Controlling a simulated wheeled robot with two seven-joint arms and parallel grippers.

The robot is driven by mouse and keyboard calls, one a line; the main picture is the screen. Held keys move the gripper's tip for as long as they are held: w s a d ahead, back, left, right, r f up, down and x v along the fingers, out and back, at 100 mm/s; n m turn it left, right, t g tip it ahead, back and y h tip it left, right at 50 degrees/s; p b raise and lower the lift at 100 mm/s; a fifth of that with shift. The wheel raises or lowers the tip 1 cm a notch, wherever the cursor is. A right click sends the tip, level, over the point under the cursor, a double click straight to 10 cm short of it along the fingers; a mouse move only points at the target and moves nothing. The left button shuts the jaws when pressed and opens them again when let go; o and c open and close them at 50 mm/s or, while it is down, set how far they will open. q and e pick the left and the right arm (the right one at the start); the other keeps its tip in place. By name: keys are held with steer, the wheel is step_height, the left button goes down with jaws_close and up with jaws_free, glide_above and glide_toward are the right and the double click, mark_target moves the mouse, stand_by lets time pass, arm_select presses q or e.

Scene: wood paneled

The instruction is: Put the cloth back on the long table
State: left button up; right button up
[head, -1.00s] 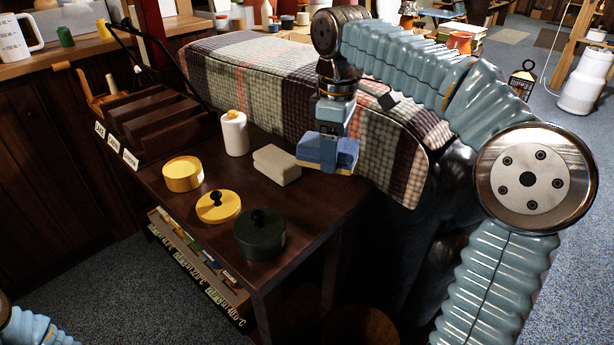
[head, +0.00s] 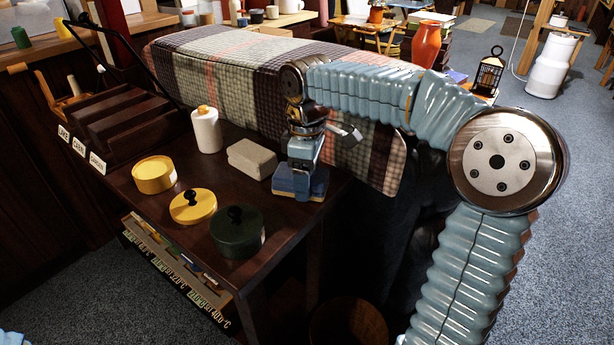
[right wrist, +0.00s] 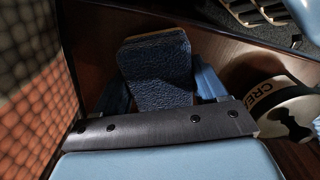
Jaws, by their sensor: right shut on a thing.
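A folded blue cloth (head: 318,184) is between the fingers of my right gripper (head: 300,188), at the right end of the dark wooden table (head: 170,222). In the right wrist view the cloth (right wrist: 157,72) is a dark, textured pad with a finger on each side of my right gripper (right wrist: 160,88). I cannot tell whether the cloth touches the tabletop. My left gripper is out of view.
A plaid-covered surface (head: 270,85) runs behind. A white lettered round thing (right wrist: 280,108) shows beside my gripper.

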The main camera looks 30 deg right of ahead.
steer(key=shift+f, duration=0.15)
steer(key=o, duration=1)
step_height(320, 180, up, 12)
steer(key=p, duration=0.2)
